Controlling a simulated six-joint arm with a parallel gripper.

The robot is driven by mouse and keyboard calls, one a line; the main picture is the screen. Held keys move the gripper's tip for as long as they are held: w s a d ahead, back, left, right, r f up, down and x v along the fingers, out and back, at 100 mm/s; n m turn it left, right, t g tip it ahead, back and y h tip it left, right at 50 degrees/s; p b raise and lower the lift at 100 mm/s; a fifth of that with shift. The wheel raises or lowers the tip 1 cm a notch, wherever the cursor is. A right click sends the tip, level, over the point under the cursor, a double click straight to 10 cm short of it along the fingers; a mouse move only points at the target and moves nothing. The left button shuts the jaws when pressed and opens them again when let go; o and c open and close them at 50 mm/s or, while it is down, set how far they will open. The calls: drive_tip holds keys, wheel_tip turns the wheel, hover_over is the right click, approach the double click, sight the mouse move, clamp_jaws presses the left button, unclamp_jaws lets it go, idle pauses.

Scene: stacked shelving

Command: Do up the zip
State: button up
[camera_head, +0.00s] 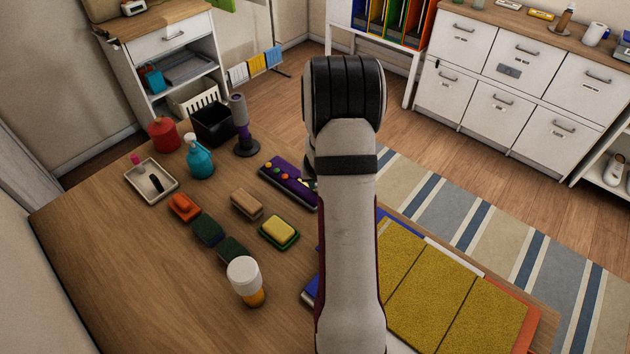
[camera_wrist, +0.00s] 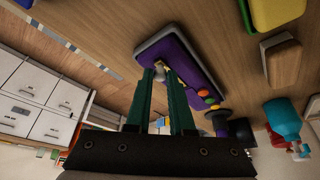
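A purple board (camera_head: 288,181) with several coloured round knobs lies on the wooden table, partly hidden behind my arm. It also shows in the wrist view (camera_wrist: 188,62), with a pale strip along its edge. My gripper (camera_wrist: 160,72) has two dark green fingers whose tips are at one end of this board. A small pale, brassy piece (camera_wrist: 159,68) shows between the fingertips; it may be a zip pull, but it is too small to be sure. A narrow gap shows between the fingers, and I cannot tell whether they grip the piece. My arm hides the gripper in the head view.
Left of the board stand a grey-purple cylinder (camera_head: 240,125), a teal spray bottle (camera_head: 199,158) and a black bin (camera_head: 212,123). Nearer are a wooden block (camera_head: 247,203), a yellow sponge (camera_head: 279,230) and a white-capped bottle (camera_head: 245,280). A yellow folding panel (camera_head: 455,300) lies right of my arm.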

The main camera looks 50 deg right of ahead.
drive_tip(key=o, duration=0.5)
drive_tip(key=shift+c, duration=0.2)
drive_tip(key=v, duration=1.5)
drive_tip(key=shift+r, duration=0.35)
drive_tip(key=shift+s, duration=0.1)
drive_tip(key=a+r+n+y, duration=0.1)
drive_tip(key=a+r+y, duration=0.1)
drive_tip(key=a, duration=1.2)
drive_tip(key=s+a+n+g+y, duration=0.2)
drive_tip(key=s+a+g+y, duration=0.1)
drive_tip(key=s+a, duration=1.2)
drive_tip(key=a, duration=0.4)
drive_tip(key=shift+s+r+g, duration=0.2)
drive_tip(key=shift+r+g, duration=0.05)
drive_tip(key=shift+g, duration=0.05)
